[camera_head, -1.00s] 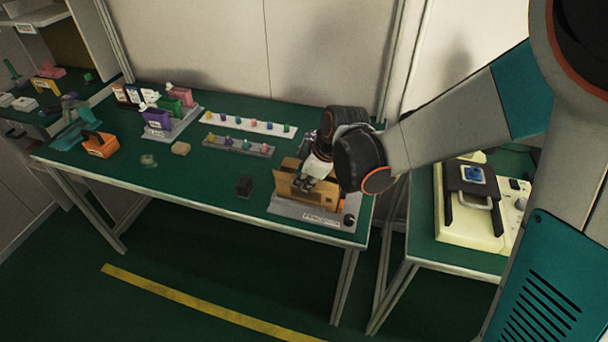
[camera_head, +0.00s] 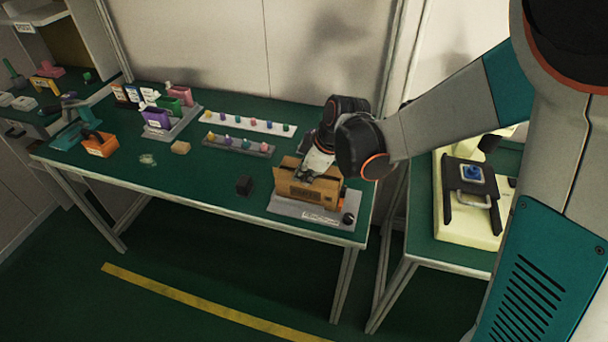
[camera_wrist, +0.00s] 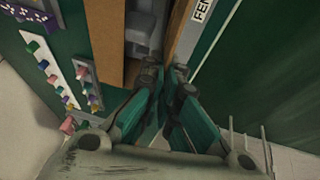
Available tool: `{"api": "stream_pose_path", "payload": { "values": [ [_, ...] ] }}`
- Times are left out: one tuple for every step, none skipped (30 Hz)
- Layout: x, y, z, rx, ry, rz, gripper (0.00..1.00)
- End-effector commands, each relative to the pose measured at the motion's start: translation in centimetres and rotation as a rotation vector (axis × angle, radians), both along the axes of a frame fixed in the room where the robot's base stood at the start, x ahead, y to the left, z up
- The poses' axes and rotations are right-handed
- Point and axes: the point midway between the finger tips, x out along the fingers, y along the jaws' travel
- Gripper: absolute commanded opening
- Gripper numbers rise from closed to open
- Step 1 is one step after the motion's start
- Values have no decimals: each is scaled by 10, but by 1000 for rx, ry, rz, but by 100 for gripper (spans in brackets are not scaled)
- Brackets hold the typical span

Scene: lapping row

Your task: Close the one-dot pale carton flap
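The brown cardboard carton (camera_head: 290,190) stands on a grey base plate (camera_head: 285,207) at the right end of the green table. Its top looks open. In the wrist view, one brown carton board (camera_wrist: 105,45) runs along the left and a narrower brown edge (camera_wrist: 184,30) on the right, with a grey item between them inside. I cannot make out any dots on the flaps. My gripper (camera_head: 306,176) is at the carton's top opening, pointing down. In the wrist view, its fingertips (camera_wrist: 165,74) are close together beside the narrower edge, with nothing visibly held; contact is unclear.
An orange holder (camera_head: 100,145) is at the table's left. A cream fixture (camera_head: 452,222) stands on the right-hand table.

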Motion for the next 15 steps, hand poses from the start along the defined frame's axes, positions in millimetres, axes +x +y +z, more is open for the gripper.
{"api": "stream_pose_path", "payload": {
  "values": [
    [3,-1,1,10,27,-2,0],
    [4,-1,1,18,47,-2,0],
    [5,-2,1,28,75,-3,0],
    [6,-3,1,37,98,-2,0],
    [7,-3,1,46,122,-2,0],
    [8,-3,1,58,155,-2,0],
    [10,-4,1,68,180,-2,0],
    [11,-4,1,78,206,-3,0],
    [12,-5,1,91,241,-3,0],
    [14,-5,0,101,267,-2,0],
    [14,-5,0,111,294,-1,0],
    [16,-6,-1,124,327,-1,0],
    [16,-7,-1,134,354,-2,0],
    [18,-7,-1,144,380,-1,0],
    [19,-7,-2,156,413,-1,0]
  ]
}}
